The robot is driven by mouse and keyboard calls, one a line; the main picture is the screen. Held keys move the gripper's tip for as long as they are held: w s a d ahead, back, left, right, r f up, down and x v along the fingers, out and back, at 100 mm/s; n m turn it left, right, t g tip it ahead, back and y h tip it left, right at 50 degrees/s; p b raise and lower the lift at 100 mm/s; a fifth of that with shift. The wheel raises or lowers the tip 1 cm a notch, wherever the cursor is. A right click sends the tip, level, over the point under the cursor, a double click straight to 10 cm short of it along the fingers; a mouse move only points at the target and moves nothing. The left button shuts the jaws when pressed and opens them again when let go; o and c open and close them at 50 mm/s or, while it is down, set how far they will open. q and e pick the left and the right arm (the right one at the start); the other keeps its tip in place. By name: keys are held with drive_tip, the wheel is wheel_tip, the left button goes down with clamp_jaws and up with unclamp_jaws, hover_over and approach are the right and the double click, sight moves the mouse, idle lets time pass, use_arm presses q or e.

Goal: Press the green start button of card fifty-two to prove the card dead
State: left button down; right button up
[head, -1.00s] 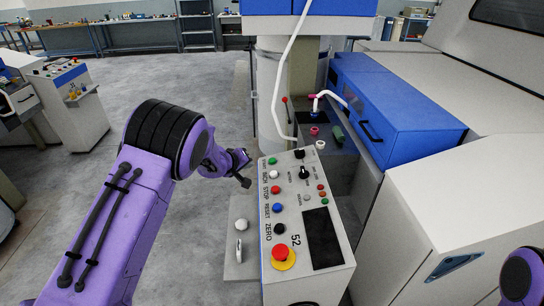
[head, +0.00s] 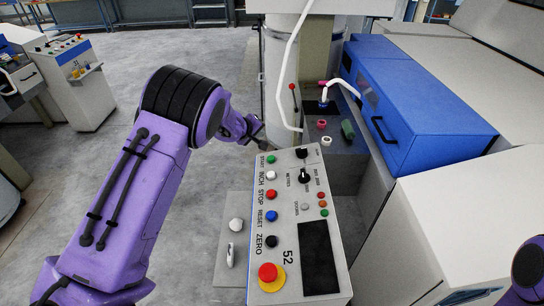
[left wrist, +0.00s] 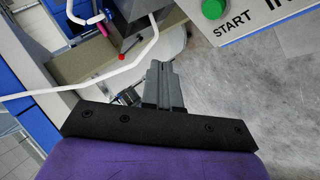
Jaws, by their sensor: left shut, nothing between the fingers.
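The control panel marked 52 (head: 284,222) stands in the middle of the head view. Its green start button (head: 271,159) is at the far left corner, above white, red, blue and black buttons. The START label and green button also show at the top right of the left wrist view (left wrist: 213,8). My left gripper (head: 256,136) is shut and empty, just beyond the far left corner of the panel and apart from the button. My right gripper is out of view.
A red mushroom button (head: 268,272) on a yellow ring is at the panel's near end. A white hose (head: 291,75) hangs just beyond the panel. A blue cover (head: 392,90) lies right. Another panel (head: 75,68) stands far left across open floor.

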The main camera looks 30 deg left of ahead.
use_arm(q)
drive_tip(key=b, duration=0.9)
hover_over(271, 159)
drive_tip(key=s+a, duration=0.1)
drive_tip(key=a, duration=0.1)
wheel_tip(271, 159, down, 7)
drive_tip(key=shift+a+f, duration=0.1)
drive_tip(key=shift+a, duration=0.05)
drive_tip(key=shift+w+f, duration=0.1)
drive_tip(key=shift+f, duration=0.15)
drive_tip(key=shift+d+f, duration=0.35)
drive_tip(key=shift+f, duration=0.25)
drive_tip(key=shift+f+p, duration=0.15)
drive_tip(key=shift+p, duration=0.2)
drive_tip(key=shift+f, duration=0.15)
drive_tip(key=shift+w+f, duration=0.1)
